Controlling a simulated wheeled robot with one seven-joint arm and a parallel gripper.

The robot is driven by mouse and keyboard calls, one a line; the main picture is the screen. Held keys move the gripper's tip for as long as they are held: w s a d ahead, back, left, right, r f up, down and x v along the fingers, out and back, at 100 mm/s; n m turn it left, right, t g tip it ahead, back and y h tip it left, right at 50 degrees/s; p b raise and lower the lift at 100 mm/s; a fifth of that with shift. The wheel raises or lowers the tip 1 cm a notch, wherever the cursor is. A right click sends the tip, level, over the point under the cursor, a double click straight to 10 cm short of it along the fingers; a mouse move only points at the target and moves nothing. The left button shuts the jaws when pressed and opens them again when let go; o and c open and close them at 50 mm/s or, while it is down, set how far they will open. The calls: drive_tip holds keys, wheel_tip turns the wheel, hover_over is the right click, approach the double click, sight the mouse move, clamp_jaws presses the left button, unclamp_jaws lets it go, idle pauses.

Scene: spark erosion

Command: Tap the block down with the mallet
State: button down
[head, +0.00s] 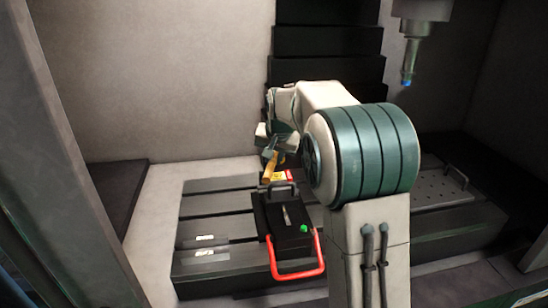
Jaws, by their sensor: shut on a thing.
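My gripper (270,146) is at the middle of the head view, above the far end of the dark vise (268,214), and partly hidden by my own arm. It is shut on the mallet (270,167), of which a yellow-orange, stick-like part shows hanging below the fingers. I cannot make out the mallet's head. The vise stands on the slotted table and has a red handle at its near end. A small light-grey piece (286,215) shows on the vise; I cannot tell whether it is the block. A red and yellow patch lies just beyond the vise, under the gripper.
The dark slotted table (210,204) has free room left of the vise, apart from small pale pieces (206,240) near its front edge. A machine head (410,62) with a blue tip hangs at upper right. A perforated plate with a handle (440,190) lies at right.

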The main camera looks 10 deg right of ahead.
drive_tip(key=shift+s+r, duration=0.1)
drive_tip(key=shift+r, duration=0.75)
drive_tip(key=shift+f, duration=0.1)
wheel_tip(320, 180, down, 8)
drive_tip(key=b, duration=0.5)
drive_tip(key=shift+r, duration=0.25)
wheel_tip(320, 180, up, 6)
drive_tip(key=p, duration=0.4)
drive_tip(key=shift+f, duration=0.2)
wheel_tip(320, 180, up, 4)
drive_tip(key=p, duration=0.3)
drive_tip(key=shift+f, duration=0.1)
